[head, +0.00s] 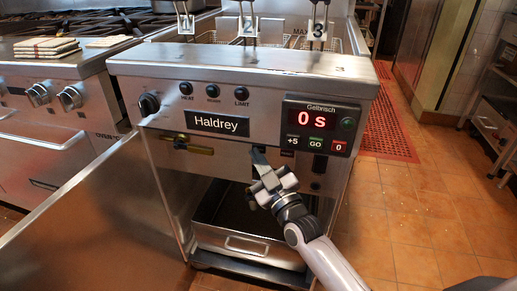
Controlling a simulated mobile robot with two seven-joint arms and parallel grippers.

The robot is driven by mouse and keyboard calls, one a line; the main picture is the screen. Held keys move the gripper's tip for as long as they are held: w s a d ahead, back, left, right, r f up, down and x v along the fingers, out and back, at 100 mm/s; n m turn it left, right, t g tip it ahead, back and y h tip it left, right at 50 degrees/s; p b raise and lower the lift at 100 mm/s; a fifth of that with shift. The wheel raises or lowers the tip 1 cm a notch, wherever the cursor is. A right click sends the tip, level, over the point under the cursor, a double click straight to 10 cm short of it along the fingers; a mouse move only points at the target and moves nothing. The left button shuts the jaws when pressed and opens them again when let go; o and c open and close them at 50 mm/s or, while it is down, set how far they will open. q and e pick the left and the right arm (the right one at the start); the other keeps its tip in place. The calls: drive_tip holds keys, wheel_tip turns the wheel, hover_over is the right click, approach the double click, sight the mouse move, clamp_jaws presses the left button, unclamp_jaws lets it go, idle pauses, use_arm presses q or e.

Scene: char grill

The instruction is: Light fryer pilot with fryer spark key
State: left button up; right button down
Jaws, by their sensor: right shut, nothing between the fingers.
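The stainless fryer (240,70) with a "Haldrey" plate stands in the middle of the head view. Its front has a black knob (149,104) at the left, small dials marked HEAT and LIMIT, and a red display (312,119) reading 0 s. A brass-coloured fitting (188,146) sits under the left part of the panel. My right gripper (259,158) is shut and empty, its tips at the fryer's front just below the panel. Whether they touch it, I cannot tell. My gripper hides part of the front there. I cannot make out the spark key for certain. My left gripper is out of view.
An open metal door panel (85,217) reaches out at the lower left. A metal drawer or pan (246,244) sits low in the fryer. The tiled floor (400,220) at the right is clear.

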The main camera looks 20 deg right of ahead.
drive_tip(key=shift+w+d, duration=0.25)
drive_tip(key=shift+w, duration=0.05)
idle(0.5)
drive_tip(key=shift+s+a, duration=0.1)
idle(0.8)
drive_tip(key=shift+s+a+p, duration=0.4)
drive_tip(key=shift+s+p, duration=0.15)
drive_tip(key=shift+s, duration=0.05)
drive_tip(key=s+a+p, duration=0.1)
drive_tip(key=s, duration=0.1)
drive_tip(key=s+a+p, duration=0.1)
drive_tip(key=s+p, duration=0.1)
drive_tip(key=shift+a, duration=0.4)
drive_tip(key=shift+s, duration=0.1)
